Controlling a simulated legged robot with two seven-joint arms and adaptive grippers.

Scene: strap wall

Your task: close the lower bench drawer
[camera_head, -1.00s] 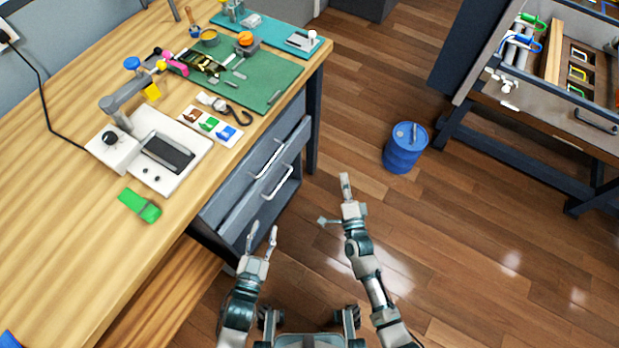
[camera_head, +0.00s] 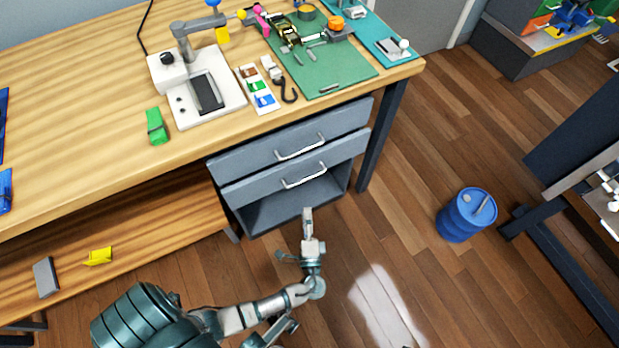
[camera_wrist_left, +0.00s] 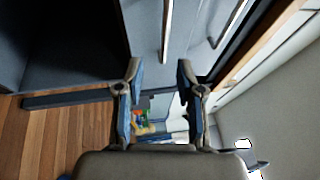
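The lower bench drawer (camera_head: 295,168) is grey with a silver bar handle (camera_head: 303,176). Its front seems to stand slightly out from the upper drawer (camera_head: 290,142). My left gripper (camera_head: 307,217) is below and in front of the lower drawer, near the open space under it, apart from the handle. In the left wrist view my left gripper (camera_wrist_left: 159,68) has its two fingers spread with nothing between them. Two bar handles show beyond the fingers, the nearer handle (camera_wrist_left: 166,30) and another handle (camera_wrist_left: 230,24). My right gripper is not in view.
The wooden bench top (camera_head: 90,100) carries a green mat (camera_head: 325,72), a white device (camera_head: 205,100) and a green block (camera_head: 156,127). A dark bench leg (camera_head: 381,135) stands right of the drawers. A blue drum (camera_head: 466,215) stands on the floor, with clear floor before it.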

